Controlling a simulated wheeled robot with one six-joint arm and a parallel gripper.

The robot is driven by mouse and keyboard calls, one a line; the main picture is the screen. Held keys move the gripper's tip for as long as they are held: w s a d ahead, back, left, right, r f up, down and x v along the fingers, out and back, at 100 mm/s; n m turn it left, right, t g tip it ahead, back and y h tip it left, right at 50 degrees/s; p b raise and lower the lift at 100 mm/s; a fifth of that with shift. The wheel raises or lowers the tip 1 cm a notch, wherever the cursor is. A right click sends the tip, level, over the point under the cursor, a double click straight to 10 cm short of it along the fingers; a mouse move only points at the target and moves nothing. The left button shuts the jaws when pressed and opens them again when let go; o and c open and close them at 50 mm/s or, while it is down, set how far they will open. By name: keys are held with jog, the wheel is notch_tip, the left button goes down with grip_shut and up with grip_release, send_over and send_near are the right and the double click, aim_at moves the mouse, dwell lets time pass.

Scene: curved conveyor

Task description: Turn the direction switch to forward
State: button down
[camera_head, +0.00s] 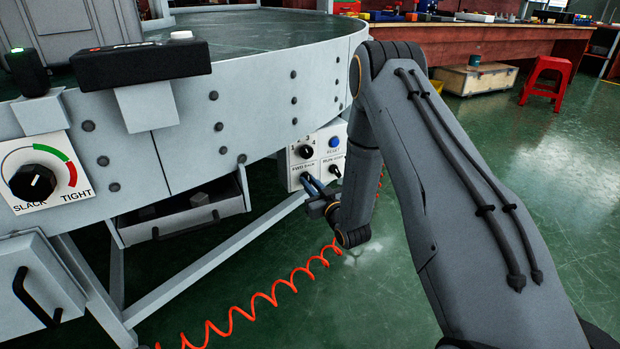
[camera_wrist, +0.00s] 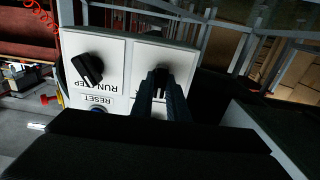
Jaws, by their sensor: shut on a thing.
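The white control panel (camera_head: 320,152) sits under the rim of the curved conveyor. The direction switch (camera_wrist: 160,71) is a dark knob at the lower left of the panel in the head view, beneath a label starting with FWD. My gripper (camera_wrist: 158,82) has reached the panel, and its long fingers are shut on this knob; it also shows in the head view (camera_head: 309,183). The fingers hide most of the knob and part of its label, so I cannot tell which way it points.
The RUN-STEP knob (camera_head: 335,171) is close beside the switch. Above are a numbered knob (camera_head: 305,151) and the blue RESET button (camera_head: 334,142). An orange coiled hose (camera_head: 270,298) hangs below. A red stool (camera_head: 547,82) stands far right on open green floor.

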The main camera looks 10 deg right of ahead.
jog(key=n+p, duration=0.4)
jog(key=n, duration=0.1)
jog(key=shift+n, duration=0.4)
dwell(0.3)
jog(key=c, duration=1.7)
grip_release()
jog(key=shift+s, duration=0.1)
jog(key=p+v, duration=0.3)
jog(key=v, duration=0.4)
jog(key=shift+s+d, duration=0.15)
jog(key=shift+s, duration=0.15)
